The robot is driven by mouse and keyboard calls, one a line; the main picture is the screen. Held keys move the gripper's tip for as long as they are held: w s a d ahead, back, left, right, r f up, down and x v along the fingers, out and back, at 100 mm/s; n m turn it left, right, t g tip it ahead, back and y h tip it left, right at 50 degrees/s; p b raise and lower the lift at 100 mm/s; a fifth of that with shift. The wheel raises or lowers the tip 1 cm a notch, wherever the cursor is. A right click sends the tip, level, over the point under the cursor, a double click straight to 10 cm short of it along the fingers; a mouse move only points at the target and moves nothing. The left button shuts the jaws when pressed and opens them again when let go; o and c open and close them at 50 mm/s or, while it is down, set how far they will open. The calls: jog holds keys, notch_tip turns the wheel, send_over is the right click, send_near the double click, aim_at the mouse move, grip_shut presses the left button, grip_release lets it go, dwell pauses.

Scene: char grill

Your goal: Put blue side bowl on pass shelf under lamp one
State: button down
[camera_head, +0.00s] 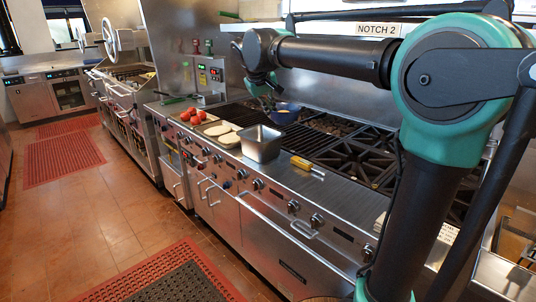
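A small blue bowl (285,114) with something pale inside shows at the grill's back, behind the steel pan. My gripper (267,100) is small and dark at the end of my arm, just left of the bowl and seemingly at its rim. I cannot tell whether its fingers touch or grip the bowl, nor whether the bowl rests on the grates. A steel ledge (350,29) runs above the grill's back wall and carries a "NOTCH 2" label. I cannot tell whether it is the pass shelf. No lamp marked one can be made out.
A steel pan (261,143) stands on the front ledge, with red tomatoes (193,117) and pale slices (222,132) to its left. A yellow-handled tool (304,164) lies to its right. Black grates (350,160) fill the right side. My arm spans the upper right.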

notch_tip(320, 180, down, 19)
jog(key=shift+f, duration=0.1)
dwell(0.4)
jog(key=shift+f, duration=0.15)
jog(key=c, duration=1.7)
grip_release()
